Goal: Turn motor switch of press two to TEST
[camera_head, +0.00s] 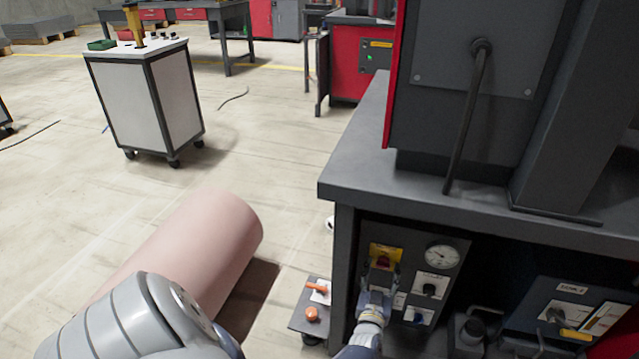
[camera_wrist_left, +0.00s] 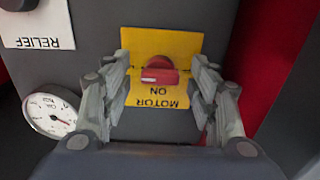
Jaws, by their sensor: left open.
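The motor switch is a red knob (camera_wrist_left: 160,72) on a yellow plate (camera_wrist_left: 185,45), seen upside down in the left wrist view with the words MOTOR and ON. TEST is not readable. In the head view, the yellow plate (camera_head: 386,251) sits at the upper left of a grey control panel under the bench, partly hidden by my left gripper (camera_head: 380,274). My left gripper (camera_wrist_left: 161,66) is open, with one finger on each side of the red knob and visible gaps to it. Its depth relative to the knob is hard to tell. My right gripper is not in view.
A pressure gauge (camera_head: 443,257) and a RELIEF label (camera_wrist_left: 35,22) are close to the switch. The bench top (camera_head: 355,165) overhangs the panel. A small shelf with orange items (camera_head: 312,314) is left of it. A second panel (camera_head: 565,311) lies to the right.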

